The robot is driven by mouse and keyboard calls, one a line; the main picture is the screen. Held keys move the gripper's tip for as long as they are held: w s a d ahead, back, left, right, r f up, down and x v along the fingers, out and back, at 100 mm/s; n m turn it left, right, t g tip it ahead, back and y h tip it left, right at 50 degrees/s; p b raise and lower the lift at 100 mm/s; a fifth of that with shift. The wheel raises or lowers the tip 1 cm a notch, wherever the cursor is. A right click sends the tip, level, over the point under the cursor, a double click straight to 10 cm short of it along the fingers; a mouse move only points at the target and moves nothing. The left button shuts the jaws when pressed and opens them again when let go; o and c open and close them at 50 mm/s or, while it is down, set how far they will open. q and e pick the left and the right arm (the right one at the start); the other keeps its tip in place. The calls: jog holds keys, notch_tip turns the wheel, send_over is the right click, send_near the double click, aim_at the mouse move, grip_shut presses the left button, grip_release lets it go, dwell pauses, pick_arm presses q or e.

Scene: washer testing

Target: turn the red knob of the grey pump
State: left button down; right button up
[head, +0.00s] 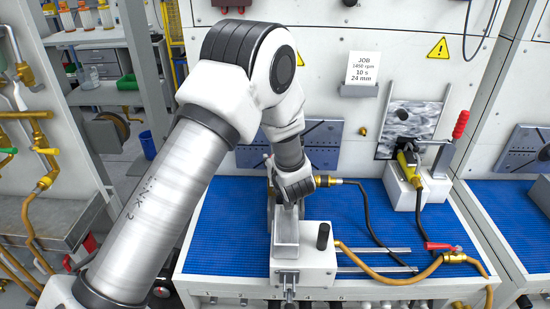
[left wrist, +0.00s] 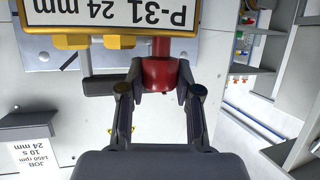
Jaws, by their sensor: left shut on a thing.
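The red knob (left wrist: 160,73) is in the upper middle of the left wrist view, below a yellow-framed plate (left wrist: 150,14) reading P-31 24 mm. My left gripper (left wrist: 160,86) has one finger on each side of the knob and is shut on it. In the head view my left arm reaches down over the blue mat, and its wrist hides the knob and most of what lies behind it. The grey pump's body cannot be made out clearly there. My right gripper is in neither view.
A white block (head: 312,268) with a black peg stands before my left wrist on the blue mat (head: 225,237). Hoses cross the mat to its right. A red-handled clamp (head: 460,125) stands at the back right. A job card (head: 363,69) is on the wall.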

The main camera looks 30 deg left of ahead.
pick_arm(q)
jog(key=shift+s+f, duration=0.1)
jog(key=shift+f, duration=0.05)
jog(key=c, duration=1.1)
grip_release()
jog(key=o, duration=0.3)
jog(key=shift+w+a+f, duration=0.1)
jog(key=shift+w+a, duration=0.05)
jog(key=shift+w, duration=0.1)
jog(key=v, duration=0.7)
jog(key=shift+s, duration=0.15)
